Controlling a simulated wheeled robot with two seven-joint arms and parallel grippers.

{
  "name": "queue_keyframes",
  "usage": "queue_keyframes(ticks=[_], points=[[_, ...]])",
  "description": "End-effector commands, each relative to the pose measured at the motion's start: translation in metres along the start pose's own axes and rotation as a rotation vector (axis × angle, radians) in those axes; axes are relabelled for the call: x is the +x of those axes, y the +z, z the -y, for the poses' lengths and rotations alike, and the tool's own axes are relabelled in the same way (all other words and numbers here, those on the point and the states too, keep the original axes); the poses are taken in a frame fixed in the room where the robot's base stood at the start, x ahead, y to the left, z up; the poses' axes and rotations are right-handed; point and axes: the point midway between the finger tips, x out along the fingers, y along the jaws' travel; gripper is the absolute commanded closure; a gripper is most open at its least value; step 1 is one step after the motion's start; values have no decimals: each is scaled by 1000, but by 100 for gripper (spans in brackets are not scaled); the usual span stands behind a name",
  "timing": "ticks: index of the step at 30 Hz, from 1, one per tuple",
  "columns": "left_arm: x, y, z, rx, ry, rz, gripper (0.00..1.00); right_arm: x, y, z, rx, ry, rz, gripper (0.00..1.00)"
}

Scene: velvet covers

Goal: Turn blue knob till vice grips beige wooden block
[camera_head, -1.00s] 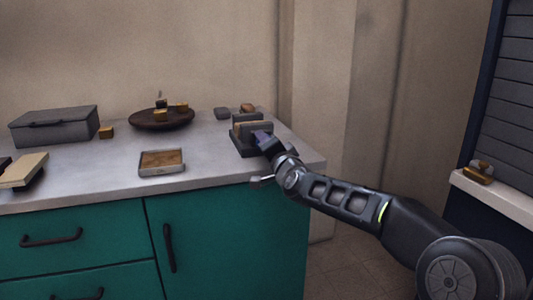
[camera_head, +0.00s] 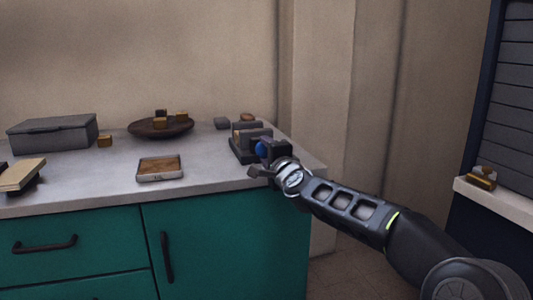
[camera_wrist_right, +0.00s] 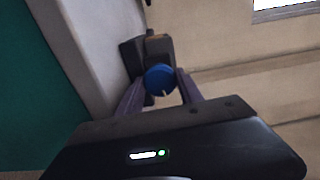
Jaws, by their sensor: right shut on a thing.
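The dark vice (camera_head: 240,150) stands near the right end of the counter. Its blue knob (camera_head: 261,149) faces the front. In the right wrist view the blue knob (camera_wrist_right: 160,79), with a pale mark at its lower edge, sits between the two fingers. My right gripper (camera_head: 268,153) is at the knob, shut on it. The beige wooden block (camera_head: 238,136) shows only as a small brownish strip by the vice jaws, mostly hidden. I cannot tell whether the jaws touch it. My left gripper is not in view.
A shallow tray (camera_head: 145,178) lies on the counter left of the vice. A dark bowl (camera_head: 145,130) with small blocks, a grey lidded box (camera_head: 52,138) and a book-like item (camera_head: 20,175) stand farther left. A wall ledge (camera_head: 510,196) is at right.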

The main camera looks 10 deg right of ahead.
Motion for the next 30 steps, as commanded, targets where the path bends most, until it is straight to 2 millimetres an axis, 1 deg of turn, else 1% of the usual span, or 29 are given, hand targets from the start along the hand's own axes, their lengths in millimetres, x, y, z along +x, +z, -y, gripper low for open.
queue_keyframes(ticks=[6,7,15,24,26,30], points=[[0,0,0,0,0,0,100,0,-1,0,-1,0,-1,97],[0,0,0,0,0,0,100,0,-1,0,-2,0,-1,56],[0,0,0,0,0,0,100,0,0,0,-2,0,-1,35],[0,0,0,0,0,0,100,-2,0,0,-3,0,-1,35],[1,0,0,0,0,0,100,-6,-1,-1,-3,0,-1,35],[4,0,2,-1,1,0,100,-23,-1,0,-4,-1,-1,35]])
